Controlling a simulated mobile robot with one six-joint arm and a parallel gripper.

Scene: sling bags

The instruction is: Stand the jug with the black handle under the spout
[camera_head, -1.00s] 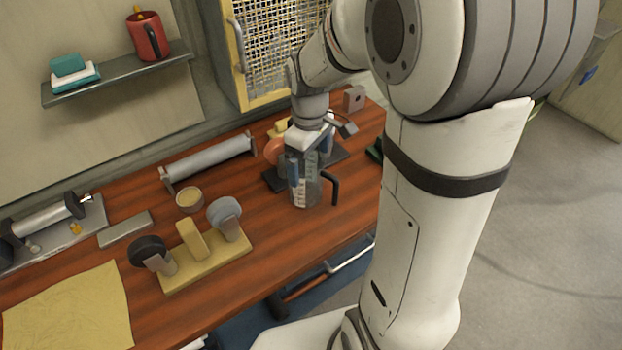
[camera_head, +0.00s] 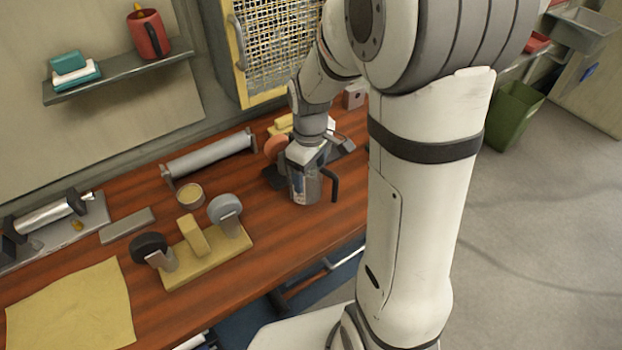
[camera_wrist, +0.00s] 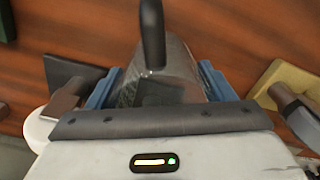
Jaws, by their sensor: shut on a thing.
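The clear jug (camera_head: 310,190) with the black handle (camera_head: 335,184) is upright at the right part of the wooden bench. My gripper (camera_head: 300,178) comes down over it from above, and its jaws are shut on the jug body. In the wrist view the jug (camera_wrist: 170,72) sits between the two blue fingers of my gripper (camera_wrist: 160,86), with the black handle (camera_wrist: 152,35) pointing to the top of the picture. The jug's base looks to be at the bench top; I cannot tell whether it touches. I cannot clearly make out the spout; my arm hides part of the area behind the jug.
A dark plate (camera_head: 272,179) and an orange round thing (camera_head: 276,146) are close left of the jug. A yellow stand with rollers (camera_head: 207,257) and a small round tub (camera_head: 189,195) are farther left. A wire-mesh cabinet (camera_head: 240,60) stands behind. The bench front of the jug is clear.

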